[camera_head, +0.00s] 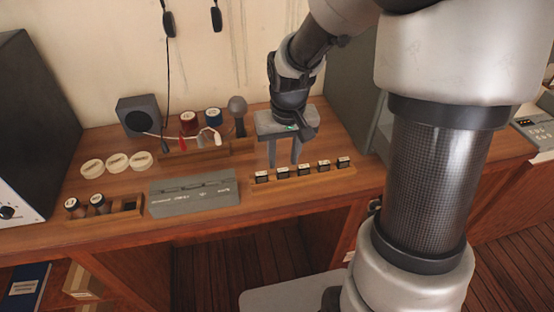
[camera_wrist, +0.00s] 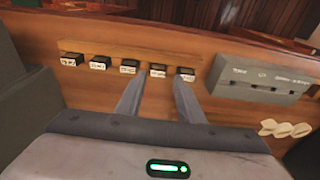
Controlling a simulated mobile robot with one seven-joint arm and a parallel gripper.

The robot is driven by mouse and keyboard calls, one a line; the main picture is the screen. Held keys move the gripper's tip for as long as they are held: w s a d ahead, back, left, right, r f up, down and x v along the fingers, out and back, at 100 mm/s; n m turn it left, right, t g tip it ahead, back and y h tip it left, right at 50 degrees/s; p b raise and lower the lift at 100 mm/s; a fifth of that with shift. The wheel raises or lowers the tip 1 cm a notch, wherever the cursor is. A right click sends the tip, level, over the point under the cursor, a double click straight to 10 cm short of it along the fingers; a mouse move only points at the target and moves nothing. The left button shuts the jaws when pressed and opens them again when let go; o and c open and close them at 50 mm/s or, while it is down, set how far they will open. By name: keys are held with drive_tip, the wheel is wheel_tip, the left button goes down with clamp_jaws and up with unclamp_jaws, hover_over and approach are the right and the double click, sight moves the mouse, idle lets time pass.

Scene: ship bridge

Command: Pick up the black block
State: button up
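Several small black blocks with white label faces stand in a row in a low wooden rack (camera_head: 304,179) near the desk's front edge. The head view shows one at the left end (camera_head: 262,177), one second from left (camera_head: 282,172) and one at the right end (camera_head: 344,162). My gripper (camera_head: 284,162) is open and empty, fingers pointing down, just behind the row's left part. In the wrist view, the fingers of my gripper (camera_wrist: 157,86) lie either side of the second-from-right black block (camera_wrist: 158,70). Whether the fingertips are level with the blocks I cannot tell.
A grey case (camera_head: 193,196) lies left of the rack. A wooden holder with cylinders (camera_head: 104,208), white discs (camera_head: 117,163), a speaker (camera_head: 139,116), spools (camera_head: 189,123) and a microphone (camera_head: 238,107) are farther left or behind. A grey cabinet (camera_head: 350,85) rises at the right.

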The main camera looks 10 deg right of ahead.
sight(283, 170)
drive_tip(key=shift+w+d+f, duration=0.1)
drive_tip(key=shift+w+f, duration=0.15)
drive_tip(key=shift+f, duration=0.65)
drive_tip(key=shift+w+f, duration=0.2)
drive_tip(key=shift+f, duration=0.7)
drive_tip(key=shift+w+d+f, duration=0.1)
drive_tip(key=shift+w+f, duration=0.15)
drive_tip(key=shift+f, duration=0.65)
drive_tip(key=c, duration=0.8)
wheel_tip(283, 170, up, 10)
